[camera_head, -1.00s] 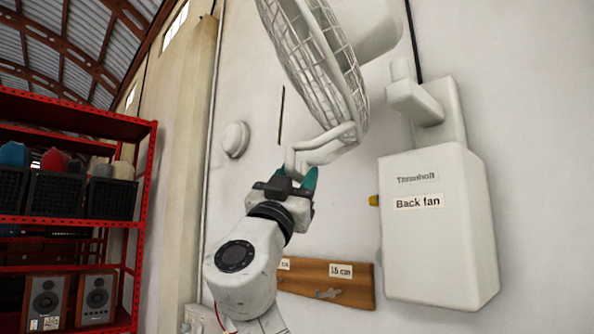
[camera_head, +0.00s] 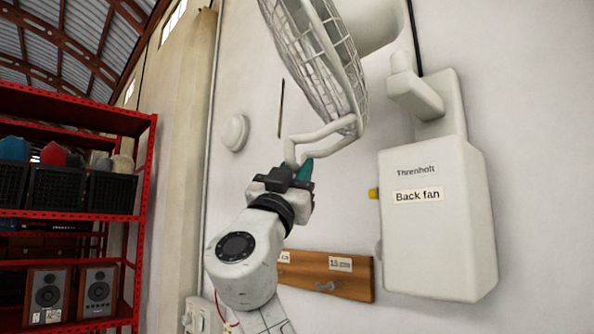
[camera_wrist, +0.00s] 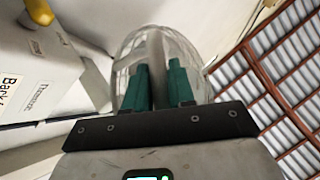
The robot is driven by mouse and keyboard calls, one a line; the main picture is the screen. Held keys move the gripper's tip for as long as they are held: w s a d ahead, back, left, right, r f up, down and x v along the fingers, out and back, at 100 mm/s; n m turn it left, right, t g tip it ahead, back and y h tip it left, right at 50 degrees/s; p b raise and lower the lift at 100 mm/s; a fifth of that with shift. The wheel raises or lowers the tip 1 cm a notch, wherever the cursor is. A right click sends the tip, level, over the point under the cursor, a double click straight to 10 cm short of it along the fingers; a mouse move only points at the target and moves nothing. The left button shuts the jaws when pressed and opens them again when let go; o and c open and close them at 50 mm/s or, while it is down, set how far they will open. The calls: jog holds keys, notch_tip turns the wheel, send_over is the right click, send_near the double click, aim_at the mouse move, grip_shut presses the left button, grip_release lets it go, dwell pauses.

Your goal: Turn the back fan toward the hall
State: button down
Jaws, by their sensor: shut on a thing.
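The back fan's white wire cage (camera_head: 318,60) hangs from a wall mount at the upper middle of the head view, its top cut off. A bent white handle loop (camera_head: 335,130) sticks out below the cage. My gripper (camera_head: 298,171) has its teal fingers shut on the lower end of this loop. In the wrist view the fingers of my gripper (camera_wrist: 160,88) stand close together, with the blurred cage (camera_wrist: 190,48) beyond them. A white box (camera_head: 440,240) labelled "Back fan" is on the wall to the right, with a yellow knob (camera_head: 373,193) on its left side.
A wooden hook board (camera_head: 350,283) with a "15 cm" label is on the wall below. A red shelf rack (camera_head: 145,190) with black crates and speakers stands at the left. A round white wall fitting (camera_head: 234,132) is left of the fan.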

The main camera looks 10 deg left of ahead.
aim_at(294, 160)
jog(key=shift+s, duration=0.1)
jog(key=shift+s+f+y+b, duration=0.15)
jog(key=shift+s+y+b, duration=0.3)
jog(key=shift+y+b, duration=0.25)
jog(key=s+n+y+b, duration=0.1)
jog(key=s+y, duration=0.1)
jog(key=y, duration=0.1)
jog(key=s+n+y, duration=0.1)
jog(key=s+y, duration=0.1)
jog(key=y, duration=0.1)
jog(key=s+n+t+y+b, duration=0.1)
jog(key=s+n+y, duration=0.1)
jog(key=shift+s+d+y+b, duration=0.15)
jog(key=shift+d+y+b, duration=0.15)
jog(key=shift+d+y, duration=0.1)
jog(key=s+d+n+g+y+p, duration=0.2)
jog(key=s+d+n+g+y, duration=0.4)
jog(key=y, duration=0.9)
jog(key=shift+s+d+r+n, duration=0.2)
jog(key=shift+s+d+n, duration=0.45)
jog(key=shift+s, duration=1.1)
jog(key=shift+a, duration=0.2)
jog(key=c, duration=1.1)
grip_release()
